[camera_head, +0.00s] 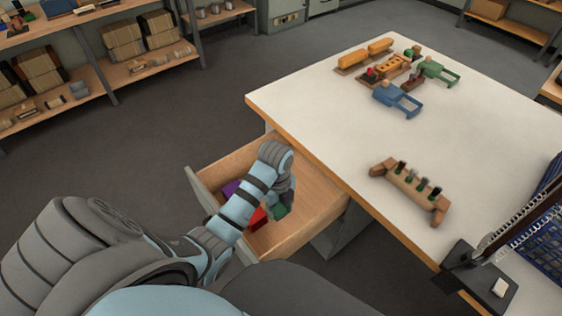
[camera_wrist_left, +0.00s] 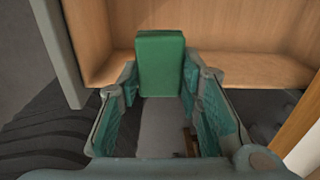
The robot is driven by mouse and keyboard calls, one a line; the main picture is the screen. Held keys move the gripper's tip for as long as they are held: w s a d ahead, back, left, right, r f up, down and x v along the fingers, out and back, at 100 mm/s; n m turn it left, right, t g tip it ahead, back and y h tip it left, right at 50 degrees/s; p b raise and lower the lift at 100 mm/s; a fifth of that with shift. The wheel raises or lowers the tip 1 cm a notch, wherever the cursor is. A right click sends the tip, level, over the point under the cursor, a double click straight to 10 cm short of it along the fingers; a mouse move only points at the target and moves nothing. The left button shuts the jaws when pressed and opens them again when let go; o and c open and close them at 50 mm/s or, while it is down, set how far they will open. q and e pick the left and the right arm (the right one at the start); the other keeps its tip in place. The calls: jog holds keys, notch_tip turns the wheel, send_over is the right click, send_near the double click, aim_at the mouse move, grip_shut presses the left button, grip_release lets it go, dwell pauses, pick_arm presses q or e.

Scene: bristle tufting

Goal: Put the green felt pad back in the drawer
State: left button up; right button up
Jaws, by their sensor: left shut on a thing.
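The green felt pad (camera_head: 280,212) is at my left gripper (camera_head: 286,203), over the open wooden drawer (camera_head: 317,205) at the table's left side. In the left wrist view, the pad (camera_wrist_left: 160,65) is a dark green block, upright between the two fingertips of the left gripper (camera_wrist_left: 160,82). The gripper is shut on it. The drawer's bare wooden inside (camera_wrist_left: 250,70) shows behind the pad. Whether the pad touches the drawer floor is hard to tell. My right gripper is not in view.
A purple piece (camera_head: 231,188) and a red piece (camera_head: 258,219) lie in the drawer, partly hidden by my left arm. The white table (camera_head: 330,110) holds a wooden holder with dark tufts (camera_head: 410,190), blue (camera_head: 397,99) and green (camera_head: 437,70) tools. The drawer's right part is clear.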

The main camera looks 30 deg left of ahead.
aim_at(274, 244)
pick_arm(q)
jog(key=f, duration=0.1)
jog(key=s+f, duration=0.1)
jog(key=a+f+b, duration=0.1)
jog(key=shift+s, duration=0.35)
notch_tip(274, 244, down, 18)
jog(key=b, duration=0.7)
jog(key=shift+w+d+r, duration=0.1)
jog(key=shift+r, duration=0.1)
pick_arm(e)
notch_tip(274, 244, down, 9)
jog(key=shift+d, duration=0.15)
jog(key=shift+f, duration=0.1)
pick_arm(q)
jog(key=o, duration=1.2)
jog(key=shift+o, duration=0.2)
notch_tip(274, 244, up, 12)
jog(key=p, duration=0.5)
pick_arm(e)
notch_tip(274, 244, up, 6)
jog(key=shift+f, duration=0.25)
